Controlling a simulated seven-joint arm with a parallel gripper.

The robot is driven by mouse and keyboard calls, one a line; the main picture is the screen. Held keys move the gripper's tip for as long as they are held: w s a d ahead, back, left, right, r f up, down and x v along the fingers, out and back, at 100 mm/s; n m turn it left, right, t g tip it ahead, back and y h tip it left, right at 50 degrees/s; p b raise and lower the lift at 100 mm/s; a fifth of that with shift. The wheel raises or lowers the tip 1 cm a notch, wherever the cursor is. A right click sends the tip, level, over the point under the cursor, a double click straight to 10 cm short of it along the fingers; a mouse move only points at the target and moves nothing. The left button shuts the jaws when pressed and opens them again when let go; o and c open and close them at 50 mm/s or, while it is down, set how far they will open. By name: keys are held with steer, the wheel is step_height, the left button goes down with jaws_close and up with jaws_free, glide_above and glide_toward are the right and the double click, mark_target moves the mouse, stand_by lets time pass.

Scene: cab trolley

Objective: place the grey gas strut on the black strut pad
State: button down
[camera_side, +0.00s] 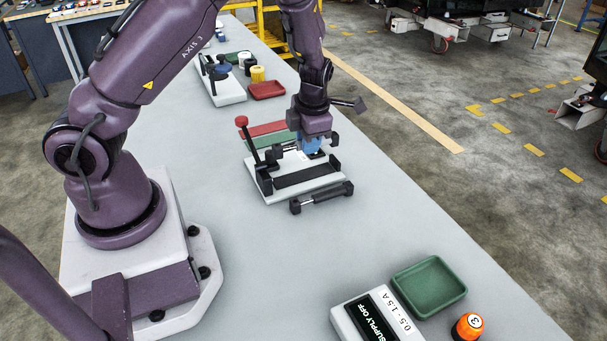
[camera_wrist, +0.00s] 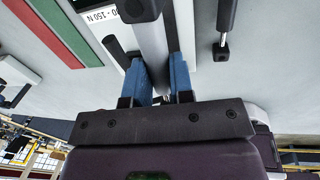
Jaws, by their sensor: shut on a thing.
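My gripper (camera_side: 312,148), with blue fingers, is over the back part of a white fixture (camera_side: 280,196). In the wrist view the fingers (camera_wrist: 161,80) are shut on a light grey cylinder with a dark end, which looks like the grey gas strut (camera_wrist: 153,45). In the side view the gripper mostly hides it. The black strut pad (camera_side: 308,175) is a dark strip across the fixture, in front of the gripper, and looks bare. I cannot tell whether the strut touches the fixture. A second, dark strut (camera_side: 326,196) with a silver rod lies along the fixture's front edge.
A lever with a red knob (camera_side: 242,121) rises at the fixture's left. Red (camera_side: 267,128) and green (camera_side: 278,140) strips lie behind. A red tray (camera_side: 267,90) stands farther back.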

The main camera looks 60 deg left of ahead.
mark_target(304, 174)
steer(key=f, duration=0.1)
steer(key=a+f, duration=0.1)
steer(key=f, duration=0.1)
steer(key=shift+a+n+y, duration=0.15)
steer(key=shift+n+y, duration=0.15)
steer(key=shift+d+x, duration=0.25)
steer(key=shift+x, duration=0.9)
steer(key=shift+d+x, duration=0.25)
steer(key=shift+x, duration=0.9)
steer(key=shift+f, duration=0.25)
steer(key=c, duration=1)
jaws_free()
